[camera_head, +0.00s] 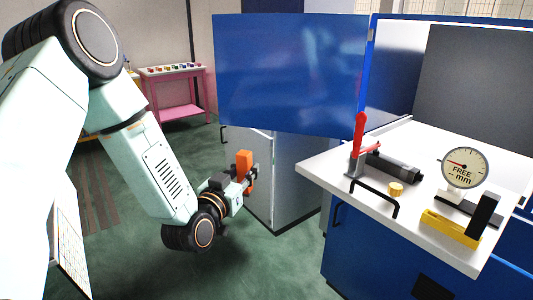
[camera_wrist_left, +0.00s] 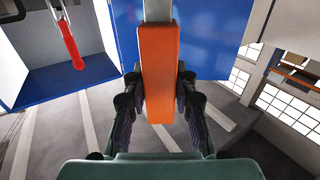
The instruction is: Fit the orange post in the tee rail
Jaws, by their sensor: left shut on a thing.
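The orange post (camera_head: 244,163) is held by my left gripper (camera_head: 251,179) in front of the blue panel and the grey cabinet, left of the bench. In the left wrist view the post (camera_wrist_left: 159,75) lies between the two dark fingers of the gripper (camera_wrist_left: 160,95), which are shut on it. A grey bar (camera_wrist_left: 158,10) shows at the far end of the post; I cannot tell whether it is part of the post or behind it. I cannot make out the tee rail for sure in either view. My right gripper is in neither view.
A white-topped bench (camera_head: 322,168) stands at right with a red-handled clamp (camera_head: 359,135), a dark cylinder (camera_head: 394,166), a brass knob (camera_head: 396,189), a dial gauge (camera_head: 464,168) and a yellow block (camera_head: 450,229). A blue panel (camera_head: 290,70) stands behind. A pink table (camera_head: 176,90) stands far left. Green floor is clear below the gripper.

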